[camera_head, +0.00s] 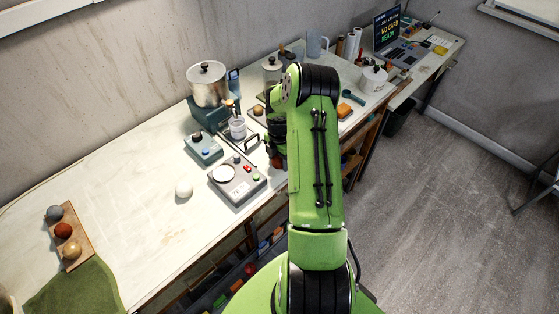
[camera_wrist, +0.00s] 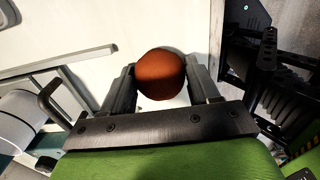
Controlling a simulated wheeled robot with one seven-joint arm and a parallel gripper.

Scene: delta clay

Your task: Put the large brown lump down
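The large brown lump (camera_wrist: 160,74) is round and reddish brown. In the wrist view it sits between the two fingers of my gripper (camera_wrist: 160,88), with a finger against each side. In the head view a small part of the lump (camera_head: 277,162) shows beside my arm, which hides most of the gripper. It is over the pale worktop (camera_head: 140,165), close to the front edge and right of the scale. I cannot tell whether its underside touches the top.
A scale (camera_head: 237,180) with a round pan and a blue-grey device (camera_head: 204,148) stand left of my gripper. A white ball (camera_head: 184,191) lies left of the scale. A wooden board (camera_head: 75,250) with three balls lies far left. The worktop between is mostly clear.

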